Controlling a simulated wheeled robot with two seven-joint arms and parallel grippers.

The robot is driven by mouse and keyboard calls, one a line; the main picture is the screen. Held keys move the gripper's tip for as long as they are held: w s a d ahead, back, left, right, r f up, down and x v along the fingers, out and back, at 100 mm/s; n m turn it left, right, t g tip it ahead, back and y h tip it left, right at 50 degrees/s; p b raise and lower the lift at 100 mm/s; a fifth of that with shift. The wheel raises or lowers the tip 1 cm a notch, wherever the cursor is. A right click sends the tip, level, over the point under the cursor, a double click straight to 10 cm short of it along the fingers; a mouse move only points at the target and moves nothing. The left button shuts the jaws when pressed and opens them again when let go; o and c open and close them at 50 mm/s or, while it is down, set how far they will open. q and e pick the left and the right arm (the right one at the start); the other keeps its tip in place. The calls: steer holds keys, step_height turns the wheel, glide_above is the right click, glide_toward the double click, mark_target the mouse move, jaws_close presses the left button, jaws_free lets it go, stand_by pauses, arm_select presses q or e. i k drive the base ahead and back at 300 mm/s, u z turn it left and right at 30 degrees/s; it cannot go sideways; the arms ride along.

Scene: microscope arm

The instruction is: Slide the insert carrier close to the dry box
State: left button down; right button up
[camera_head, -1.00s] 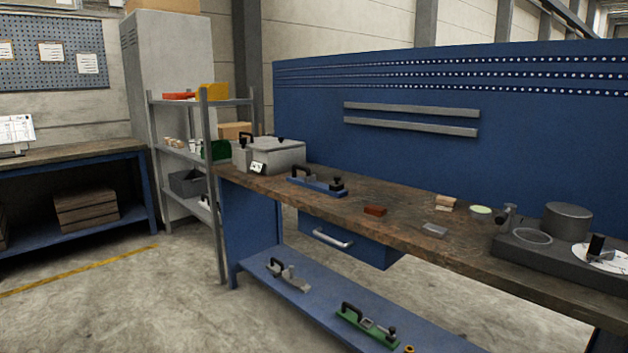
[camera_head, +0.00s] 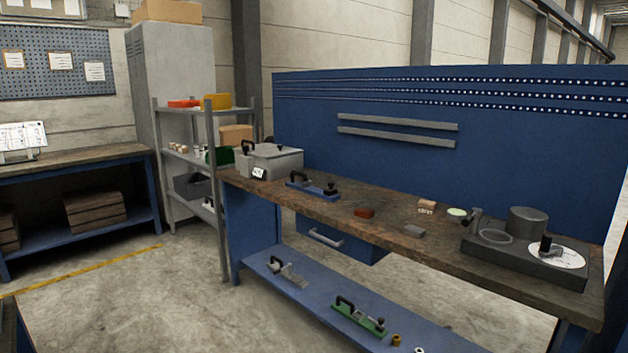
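A grey box with a black handle and a small white label, which looks like the dry box (camera_head: 276,162), stands at the far left end of the long workbench. A blue carrier with a black handle and a black knob, likely the insert carrier (camera_head: 318,189), lies on the bench just right of the box and slightly nearer, with a small gap between them. A green carrier (camera_head: 362,320) and a grey carrier (camera_head: 290,274) of similar form lie on the lower blue shelf. Neither of my grippers is in view.
A grey shelf rack (camera_head: 220,200) stands beside the bench's left end. The floor in front is clear.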

mark_target(306, 186)
steer(key=i, duration=1.6)
steer(key=u, duration=1.35)
steer(key=i, duration=1.7)
steer(key=z, duration=1)
